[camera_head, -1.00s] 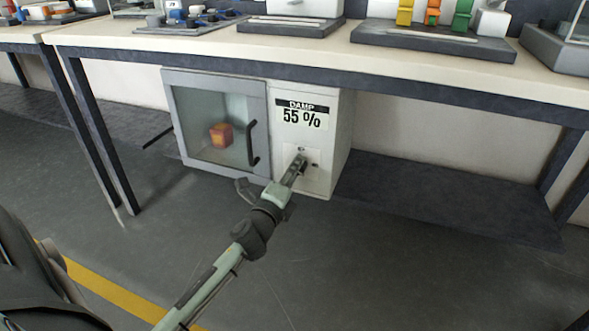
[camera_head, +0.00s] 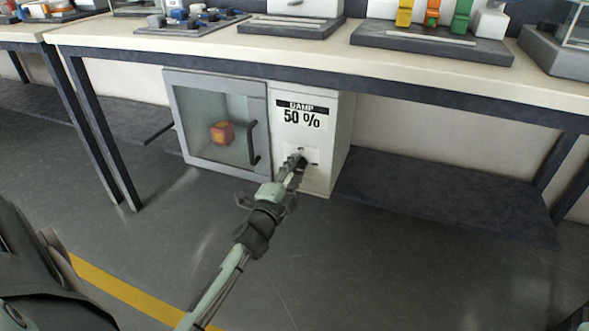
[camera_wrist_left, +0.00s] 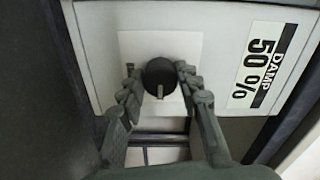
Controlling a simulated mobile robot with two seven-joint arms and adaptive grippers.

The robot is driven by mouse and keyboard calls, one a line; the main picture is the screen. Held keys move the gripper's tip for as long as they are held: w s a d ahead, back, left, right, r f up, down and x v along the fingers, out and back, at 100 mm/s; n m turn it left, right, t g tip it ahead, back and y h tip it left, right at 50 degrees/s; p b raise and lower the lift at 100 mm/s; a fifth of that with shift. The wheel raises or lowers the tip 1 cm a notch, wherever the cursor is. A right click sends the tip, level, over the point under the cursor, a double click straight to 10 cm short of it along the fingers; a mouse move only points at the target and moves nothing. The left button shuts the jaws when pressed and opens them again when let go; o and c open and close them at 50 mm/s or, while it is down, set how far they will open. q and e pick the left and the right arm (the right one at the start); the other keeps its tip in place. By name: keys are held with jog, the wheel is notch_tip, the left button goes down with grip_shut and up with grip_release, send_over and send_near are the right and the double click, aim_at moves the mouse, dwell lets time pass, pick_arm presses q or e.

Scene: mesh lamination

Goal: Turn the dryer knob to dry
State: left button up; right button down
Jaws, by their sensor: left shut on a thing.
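The dryer (camera_head: 345,130) stands under the bench, with a glass door on its left and a white control panel on its right. The panel's display (camera_head: 302,114) reads "DAMP 50 %", and it also shows in the left wrist view (camera_wrist_left: 262,66). The round black knob (camera_wrist_left: 159,77) sits on a pale plate below the display, with a light pointer mark on it. My left gripper (camera_wrist_left: 158,82) is shut on the knob, one finger on each side. In the head view my left gripper (camera_head: 297,162) covers most of the knob. My right gripper is not in view.
A red-orange block (camera_head: 221,133) sits behind the dryer's glass door, which has a dark handle (camera_head: 254,143). The bench top (camera_head: 345,55) overhangs above the dryer. A dark low shelf (camera_head: 445,195) lies to the right. The floor in front is clear.

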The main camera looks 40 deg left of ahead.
pick_arm(q)
jog(key=shift+a, duration=0.1)
jog(key=o, duration=1.2)
jog(key=shift+c, duration=0.2)
jog(key=shift+s+d+f, duration=0.1)
jog(key=shift+s+d, duration=0.1)
jog(key=shift+s, duration=0.15)
jog(key=v, duration=1.1)
jog(key=shift+s, duration=0.1)
